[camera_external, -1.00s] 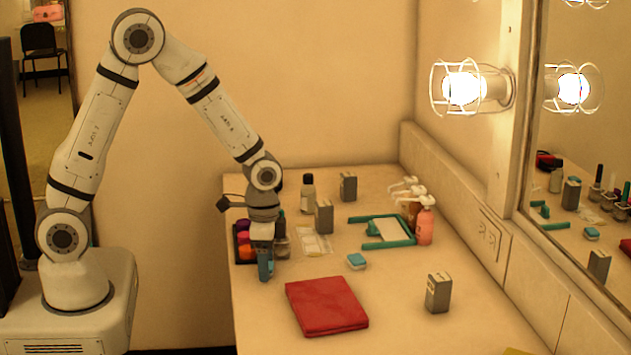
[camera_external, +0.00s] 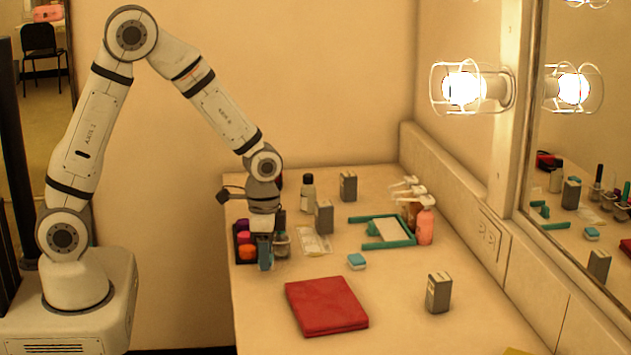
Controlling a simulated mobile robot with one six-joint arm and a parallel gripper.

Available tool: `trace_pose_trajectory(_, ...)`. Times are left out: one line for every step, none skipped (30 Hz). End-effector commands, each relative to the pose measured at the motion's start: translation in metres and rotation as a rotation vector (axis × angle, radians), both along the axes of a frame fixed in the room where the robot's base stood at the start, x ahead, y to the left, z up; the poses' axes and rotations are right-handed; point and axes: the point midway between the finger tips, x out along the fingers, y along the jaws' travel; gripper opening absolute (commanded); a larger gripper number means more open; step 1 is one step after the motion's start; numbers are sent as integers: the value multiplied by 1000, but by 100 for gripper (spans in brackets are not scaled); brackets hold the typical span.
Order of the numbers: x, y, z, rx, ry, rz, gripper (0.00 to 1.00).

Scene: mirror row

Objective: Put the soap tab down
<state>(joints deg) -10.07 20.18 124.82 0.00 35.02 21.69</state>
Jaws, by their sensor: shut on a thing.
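My gripper (camera_external: 265,266) points down over the left part of the counter, just right of a dark tray of coloured pots. It is shut on a small teal-blue piece, which looks like the soap tab (camera_external: 265,258). The fingers hide much of it, and I cannot tell whether it touches the counter. A similar small teal and white block (camera_external: 356,261) lies on the counter to the right, apart from my gripper.
A red folded cloth or case (camera_external: 326,306) lies in front. Bare counter lies between the cloth and the right-hand grey box.

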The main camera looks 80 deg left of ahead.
Motion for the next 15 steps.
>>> trace_pose_trajectory(1,0,12,1,-6,0,16)
trace_pose_trajectory(1,0,18,1,-6,0,16)
trace_pose_trajectory(1,0,27,1,-6,0,16)
trace_pose_trajectory(1,0,33,1,-6,0,16)
trace_pose_trajectory(1,0,39,1,-6,0,16)
trace_pose_trajectory(1,0,47,1,-6,0,16)
trace_pose_trajectory(1,0,53,1,-6,0,16)
trace_pose_trajectory(1,0,58,1,-5,0,16)
trace_pose_trajectory(1,0,64,1,-4,0,16)
trace_pose_trajectory(1,0,68,1,-4,0,16)
trace_pose_trajectory(2,-1,72,0,-4,1,16)
trace_pose_trajectory(5,-3,77,0,-3,4,16)
trace_pose_trajectory(9,-6,80,0,-3,7,16)
trace_pose_trajectory(14,-10,83,1,-2,10,16)
trace_pose_trajectory(22,-17,86,1,-2,19,16)
